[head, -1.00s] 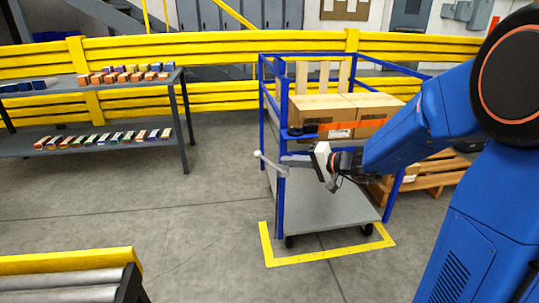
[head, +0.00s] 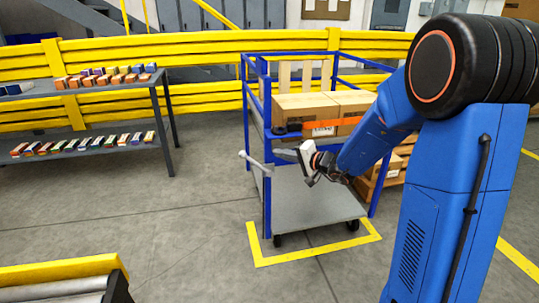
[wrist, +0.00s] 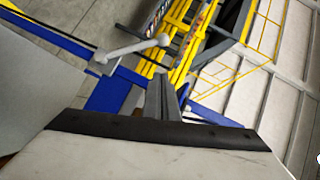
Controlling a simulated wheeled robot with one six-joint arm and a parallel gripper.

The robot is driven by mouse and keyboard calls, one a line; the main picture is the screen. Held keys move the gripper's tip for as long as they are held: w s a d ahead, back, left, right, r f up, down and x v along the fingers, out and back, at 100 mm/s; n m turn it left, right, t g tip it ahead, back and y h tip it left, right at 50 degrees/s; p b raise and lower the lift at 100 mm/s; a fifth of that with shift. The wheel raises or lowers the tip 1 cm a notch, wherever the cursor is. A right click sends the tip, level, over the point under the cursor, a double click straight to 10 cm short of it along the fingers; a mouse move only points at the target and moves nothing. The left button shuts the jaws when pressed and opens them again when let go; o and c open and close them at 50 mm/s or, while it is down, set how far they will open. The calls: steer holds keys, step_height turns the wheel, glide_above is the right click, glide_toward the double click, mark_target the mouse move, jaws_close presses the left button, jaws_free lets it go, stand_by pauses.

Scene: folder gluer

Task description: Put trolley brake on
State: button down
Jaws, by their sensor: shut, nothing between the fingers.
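The blue-framed trolley (head: 267,205) stands in the middle of the head view. Its brake lever (head: 256,162) is a grey bar with a round knob, on the near left corner post. The lever sticks out to the left, knob end slightly higher. It also shows in the wrist view (wrist: 130,49), ahead and left of the fingers. My gripper (head: 276,151) is shut and empty. It points left, close to the lever's post end in the head view; no contact is visible. In the wrist view my fingertips (wrist: 160,90) sit together, apart from the lever, near a blue rail.
Cardboard boxes (head: 300,107) sit on the trolley's upper shelf; its lower deck (head: 315,208) is bare. A yellow floor marking (head: 318,254) runs around its foot. A roller conveyor (head: 60,285) is at lower left, racks (head: 85,148) at left. Floor between is clear.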

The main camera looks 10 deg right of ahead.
glide_above(256, 164)
steer(key=s+d, duration=0.3)
steer(key=f, duration=0.2)
steer(key=shift+w+a+f, duration=0.15)
steer(key=shift+a, duration=0.5)
steer(key=shift+w+a+f, duration=0.2)
steer(key=shift+a, duration=0.4)
steer(key=shift+w+a+f, duration=0.15)
steer(key=shift+a, duration=0.5)
